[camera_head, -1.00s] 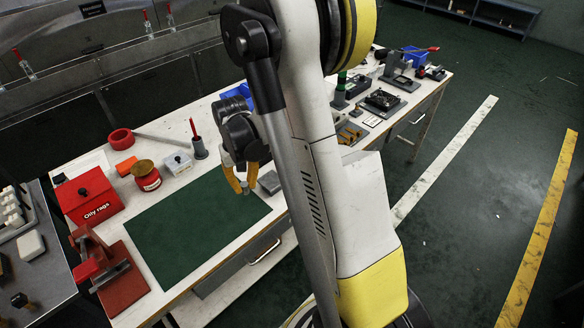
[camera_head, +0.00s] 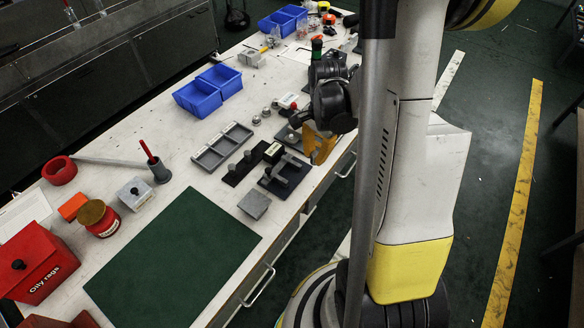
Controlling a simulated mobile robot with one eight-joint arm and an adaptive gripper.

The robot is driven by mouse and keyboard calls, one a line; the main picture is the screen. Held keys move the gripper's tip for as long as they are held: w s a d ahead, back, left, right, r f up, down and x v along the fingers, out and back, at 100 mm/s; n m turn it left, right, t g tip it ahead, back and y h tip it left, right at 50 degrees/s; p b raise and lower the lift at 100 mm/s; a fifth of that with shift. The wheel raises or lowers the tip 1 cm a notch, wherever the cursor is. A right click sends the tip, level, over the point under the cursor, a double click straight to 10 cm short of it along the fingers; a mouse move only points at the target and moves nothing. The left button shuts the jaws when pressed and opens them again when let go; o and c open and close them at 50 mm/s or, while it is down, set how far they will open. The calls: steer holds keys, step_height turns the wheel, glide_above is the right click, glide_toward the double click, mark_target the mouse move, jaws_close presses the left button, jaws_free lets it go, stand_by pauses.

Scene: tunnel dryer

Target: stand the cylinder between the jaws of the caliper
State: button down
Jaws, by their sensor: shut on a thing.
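My gripper (camera_head: 318,152), with orange-yellow fingers, is shut above the right edge of the white bench. The fingers largely hide what they hold; I take it to be the cylinder, but its shape and tilt cannot be told. Below and left of the gripper, a dark plate with grey raised bars (camera_head: 287,175) lies on the bench; it may be the caliper, but its jaws are not clear. My gripper is apart from this plate in the picture.
A grey tray (camera_head: 209,158), a dark strip with pegs (camera_head: 232,178) and a grey block (camera_head: 254,205) lie nearby. Small metal pieces (camera_head: 266,112) stand behind. Blue bins (camera_head: 197,99) are farther back. The green mat (camera_head: 172,262) is bare. My arm hides part of the bench's right side.

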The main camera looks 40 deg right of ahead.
steer(key=b, duration=0.2)
glide_above(288, 176)
step_height(288, 176, down, 5)
steer(key=shift+d+r, duration=0.1)
steer(key=shift+d, duration=0.05)
steer(key=shift+f+b, duration=1.15)
steer(key=shift+f, duration=0.85)
steer(key=shift+f, duration=0.1)
steer(key=c, duration=1.4)
jaws_free()
steer(key=shift+c, duration=0.2)
